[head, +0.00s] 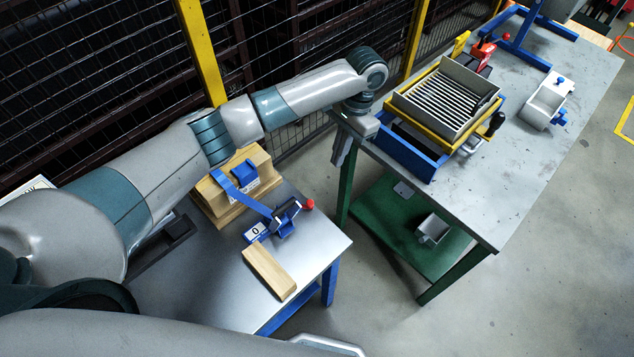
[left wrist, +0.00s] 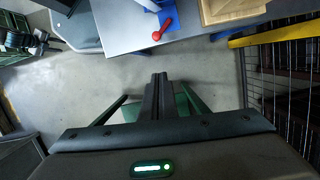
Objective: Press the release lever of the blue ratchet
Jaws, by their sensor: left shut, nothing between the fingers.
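The blue ratchet (head: 285,228) sits on the small metal table, with a blue strap (head: 243,197) running from it over a wooden block. A lever with a red knob (head: 308,204) sticks out at its right. The red-tipped lever also shows at the top of the left wrist view (left wrist: 157,36), beside part of the blue ratchet (left wrist: 153,5). My left gripper (head: 338,160) is shut and empty, pointing down in the gap between the two tables, up and right of the ratchet and apart from it. Its closed fingers (left wrist: 160,78) show in the wrist view. My right gripper is out of view.
A wooden block (head: 250,165) carries the strap, and a light wooden bar (head: 268,273) lies in front of the ratchet. A larger workbench (head: 540,160) at right holds a slotted grey tray (head: 475,82) and a white box (head: 543,105). A wire fence (head: 290,60) stands behind.

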